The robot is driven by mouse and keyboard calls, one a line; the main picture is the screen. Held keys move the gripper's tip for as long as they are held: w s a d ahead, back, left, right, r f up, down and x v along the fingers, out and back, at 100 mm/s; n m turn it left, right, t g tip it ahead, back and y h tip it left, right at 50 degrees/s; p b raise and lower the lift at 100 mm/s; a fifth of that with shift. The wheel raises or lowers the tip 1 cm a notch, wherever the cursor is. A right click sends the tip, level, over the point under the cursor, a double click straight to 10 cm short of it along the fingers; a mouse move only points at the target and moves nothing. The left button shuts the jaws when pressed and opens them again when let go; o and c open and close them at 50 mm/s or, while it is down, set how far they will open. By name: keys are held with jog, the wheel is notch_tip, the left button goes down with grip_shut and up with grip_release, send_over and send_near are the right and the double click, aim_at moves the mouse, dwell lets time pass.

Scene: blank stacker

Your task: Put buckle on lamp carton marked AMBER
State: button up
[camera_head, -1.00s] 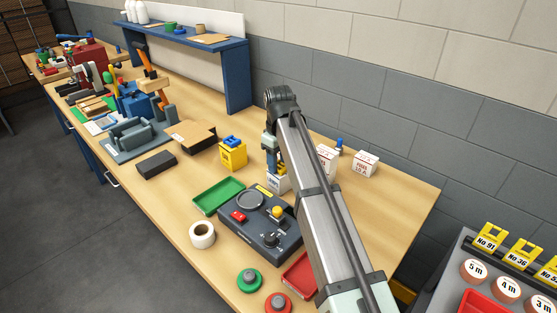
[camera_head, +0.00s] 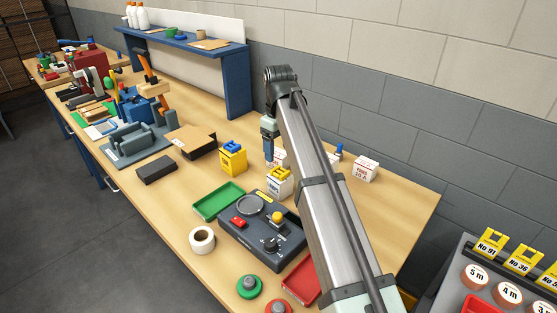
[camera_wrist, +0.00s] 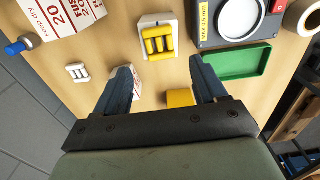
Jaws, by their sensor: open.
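A yellow buckle (camera_wrist: 158,40) sits on top of a white carton (camera_head: 277,188), in the middle of the bench behind the dark control box. Its label is too small to read. My gripper (camera_wrist: 161,66) is open and empty, its two blue fingers apart from the buckle. In the head view, my gripper (camera_head: 268,148) is behind that carton, partly hidden by my arm. A yellow carton (camera_head: 233,160) with a blue buckle (camera_head: 233,145) on top stands to the left. I cannot read AMBER on any carton.
A dark control box (camera_head: 250,232) and a green tray (camera_head: 213,206) lie in front. A red-lettered carton (camera_head: 365,170) stands right. A white carton (camera_wrist: 135,82) is partly behind one finger. A small white piece (camera_wrist: 77,72) lies near it.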

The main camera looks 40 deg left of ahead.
notch_tip(320, 180, up, 6)
jog(key=shift+f, duration=0.25)
